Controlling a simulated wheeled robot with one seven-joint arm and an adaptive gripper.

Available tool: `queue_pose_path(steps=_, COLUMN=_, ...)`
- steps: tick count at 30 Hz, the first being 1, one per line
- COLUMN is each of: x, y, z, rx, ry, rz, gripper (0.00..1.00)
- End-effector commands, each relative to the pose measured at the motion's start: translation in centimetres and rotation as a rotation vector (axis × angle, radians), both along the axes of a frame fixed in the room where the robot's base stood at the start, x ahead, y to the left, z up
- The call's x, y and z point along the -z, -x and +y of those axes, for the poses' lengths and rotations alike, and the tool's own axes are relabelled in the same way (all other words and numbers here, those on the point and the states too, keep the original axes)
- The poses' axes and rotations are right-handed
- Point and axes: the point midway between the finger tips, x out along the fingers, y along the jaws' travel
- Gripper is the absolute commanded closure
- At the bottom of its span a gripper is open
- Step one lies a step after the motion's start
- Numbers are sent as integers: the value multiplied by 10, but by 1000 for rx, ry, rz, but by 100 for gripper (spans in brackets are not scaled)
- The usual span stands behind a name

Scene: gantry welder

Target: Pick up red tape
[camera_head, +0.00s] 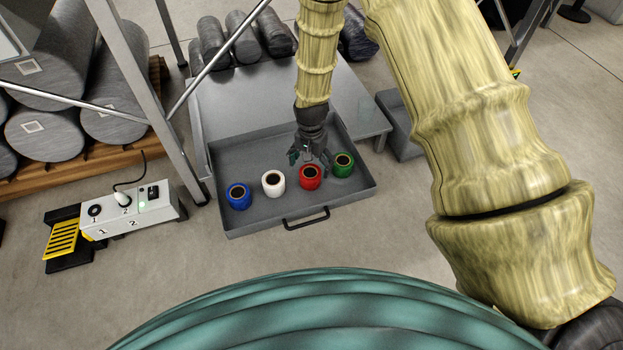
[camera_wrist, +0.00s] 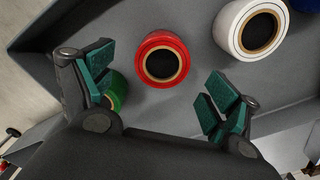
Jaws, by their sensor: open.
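The red tape (camera_head: 310,177) is a short roll with a dark core. It stands in a grey tray (camera_head: 258,216) between the white and green rolls. In the wrist view the red tape (camera_wrist: 163,59) shows ahead of the fingers, in line with the gap between them. My gripper (camera_head: 309,156) is open and empty, just behind and above the red tape in the head view. Its two green-padded fingers (camera_wrist: 160,92) are spread wide in the wrist view. I see no contact with the tape.
A white roll (camera_head: 273,183) and a blue roll (camera_head: 238,196) stand left of the red tape. A green roll (camera_head: 343,164) is close on its right; in the wrist view it is partly hidden by a finger. The tray has raised walls and a front handle (camera_head: 306,219).

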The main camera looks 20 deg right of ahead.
Motion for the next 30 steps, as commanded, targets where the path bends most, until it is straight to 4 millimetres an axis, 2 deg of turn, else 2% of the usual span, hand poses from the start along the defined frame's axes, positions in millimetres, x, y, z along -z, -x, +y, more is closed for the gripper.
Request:
queue_pose_path(steps=5, x=11, y=0, z=1, rx=-1, ry=0, rz=0, gripper=11)
queue_pose_path(steps=15, x=48, y=0, z=3, rx=0, ry=0, rz=1, gripper=11)
queue_pose_path(steps=24, x=51, y=0, z=3, rx=0, ry=0, rz=0, gripper=11)
queue_pose_path(steps=26, x=51, y=0, z=3, rx=0, ry=0, rz=0, gripper=19)
queue_pose_path(steps=30, x=51, y=0, z=3, rx=0, ry=0, rz=0, gripper=44)
